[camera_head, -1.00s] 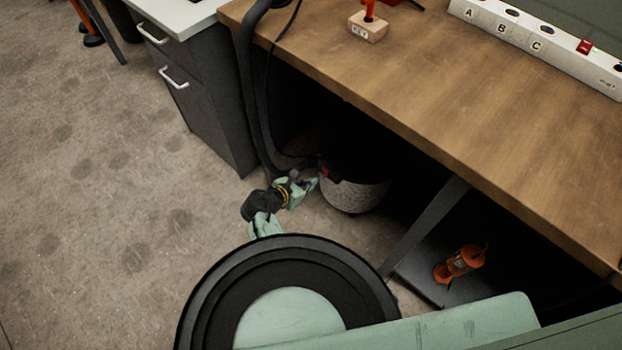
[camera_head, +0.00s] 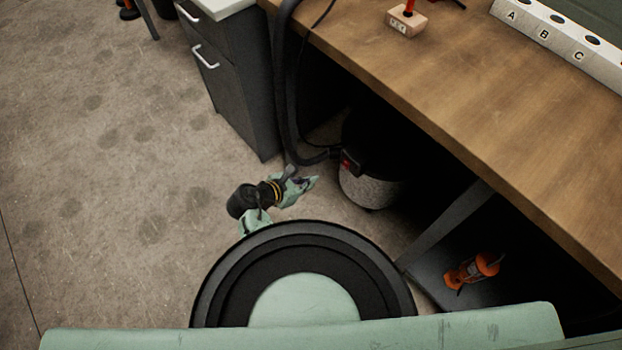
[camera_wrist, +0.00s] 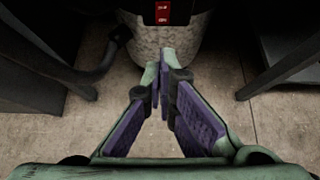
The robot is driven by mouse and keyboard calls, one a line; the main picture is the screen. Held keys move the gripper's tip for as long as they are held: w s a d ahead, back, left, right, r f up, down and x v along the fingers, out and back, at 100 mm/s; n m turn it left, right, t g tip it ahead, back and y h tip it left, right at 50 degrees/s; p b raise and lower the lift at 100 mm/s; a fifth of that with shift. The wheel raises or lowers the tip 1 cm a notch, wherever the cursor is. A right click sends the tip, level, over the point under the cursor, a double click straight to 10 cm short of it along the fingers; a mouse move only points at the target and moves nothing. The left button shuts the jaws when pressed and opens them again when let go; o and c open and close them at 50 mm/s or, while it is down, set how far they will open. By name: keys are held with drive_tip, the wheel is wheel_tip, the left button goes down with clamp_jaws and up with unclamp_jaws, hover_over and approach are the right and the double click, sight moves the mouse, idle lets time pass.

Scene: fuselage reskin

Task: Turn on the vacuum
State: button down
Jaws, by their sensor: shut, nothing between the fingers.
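The vacuum (camera_head: 369,186) stands on the floor under the wooden bench, a grey speckled drum with a dark top. A red switch (camera_head: 345,162) sits on its side, facing my gripper. In the wrist view the red switch (camera_wrist: 162,13) is at the top middle, in a black panel above the vacuum's speckled drum (camera_wrist: 180,42). My gripper (camera_head: 314,181) is just left of the vacuum and below the switch, apart from it in the head view. In the wrist view my gripper's fingertips (camera_wrist: 166,56) are together and empty, pointing towards the drum.
A black hose (camera_head: 288,100) runs from the bench edge down to the vacuum. A grey cabinet (camera_head: 238,90) stands at left. A bench leg (camera_head: 445,224) and an orange lamp-like object (camera_head: 474,268) are at right. The floor (camera_head: 130,180) at left is clear.

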sight(346, 164)
drive_tip(key=shift+w+d+r+g+y+p, duration=0.1)
drive_tip(key=shift+d+r+g+y+p, duration=0.15)
drive_tip(key=shift+y, duration=0.2)
drive_tip(key=shift+w+r+g+y+p, duration=0.1)
drive_tip(key=shift+g+y+p, duration=0.25)
drive_tip(key=shift+y, duration=0.1)
drive_tip(key=w+d+r+x, duration=0.1)
drive_tip(key=x, duration=1.2)
drive_tip(key=shift+d+r+p, duration=0.35)
drive_tip(key=shift+p, duration=0.05)
drive_tip(key=shift+w+f, duration=0.1)
